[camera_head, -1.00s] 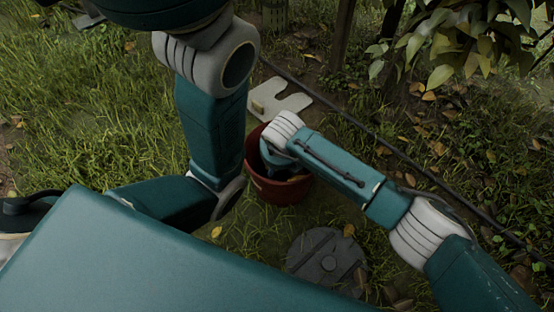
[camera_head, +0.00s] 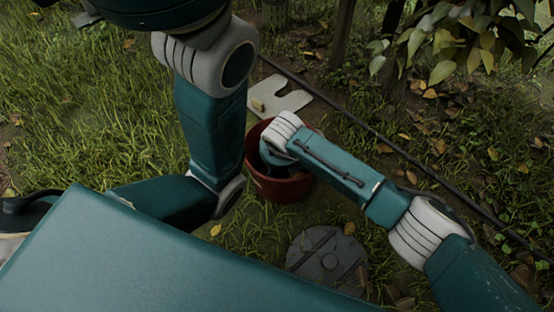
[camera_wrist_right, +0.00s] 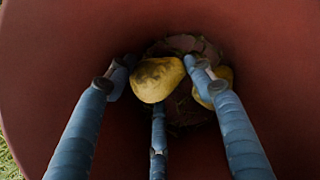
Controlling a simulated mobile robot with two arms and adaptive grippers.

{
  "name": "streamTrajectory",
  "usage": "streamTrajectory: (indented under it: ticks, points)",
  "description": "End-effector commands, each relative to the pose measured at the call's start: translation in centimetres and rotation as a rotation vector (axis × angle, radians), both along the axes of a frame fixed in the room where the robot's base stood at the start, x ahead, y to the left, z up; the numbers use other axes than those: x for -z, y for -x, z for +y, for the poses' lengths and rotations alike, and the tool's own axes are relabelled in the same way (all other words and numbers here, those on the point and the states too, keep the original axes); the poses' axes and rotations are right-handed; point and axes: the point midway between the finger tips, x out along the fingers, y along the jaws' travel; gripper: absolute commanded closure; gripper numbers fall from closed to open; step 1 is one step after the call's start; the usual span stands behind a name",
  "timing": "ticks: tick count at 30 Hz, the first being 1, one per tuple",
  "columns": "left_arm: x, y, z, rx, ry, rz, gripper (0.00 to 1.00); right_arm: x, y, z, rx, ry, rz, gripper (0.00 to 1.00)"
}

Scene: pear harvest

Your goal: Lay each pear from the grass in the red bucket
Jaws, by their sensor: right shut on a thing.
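The red bucket (camera_head: 283,190) stands on the grass under my right forearm, and its wall (camera_wrist_right: 45,70) fills most of the right wrist view. My right gripper (camera_wrist_right: 158,76) reaches down into it, its fingers shut around a yellow pear with a brown patch (camera_wrist_right: 155,82). A second yellow pear (camera_wrist_right: 225,76) shows partly behind the right-hand finger, lower in the bucket. In the head view my right gripper is hidden by its wrist and the bucket. My left arm crosses the left side of the head view, its gripper outside the picture.
A round grey slab (camera_head: 326,256) lies in front of the bucket. A pale notched plate (camera_head: 285,97) lies behind it. A dark hose or rail (camera_head: 375,133) runs diagonally past. Leafy branches (camera_head: 455,40) hang at top right. Small yellow leaf-like spots dot the ground.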

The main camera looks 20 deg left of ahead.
Motion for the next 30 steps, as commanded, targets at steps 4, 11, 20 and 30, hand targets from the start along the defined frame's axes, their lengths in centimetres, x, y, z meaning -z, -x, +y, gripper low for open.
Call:
streamTrajectory:
  ticks: [4,11,20,30]
  points:
    - [0.2,0.0,0.0,0.0,0.0,0.0,0.56,0.3,0.0,0.0,0.0,-0.001,0.0,0.77]
    - [0.2,0.0,0.0,0.0,0.001,0.0,0.56,0.2,0.0,0.0,0.0,-0.001,0.0,0.77]
    - [0.1,-0.1,0.0,0.002,0.001,0.001,0.56,0.2,0.0,0.0,0.0,-0.001,0.0,0.26]
    - [0.1,-0.1,0.0,0.002,0.003,0.003,0.56,-1.8,0.6,-0.3,-0.002,-0.004,-0.001,0.26]
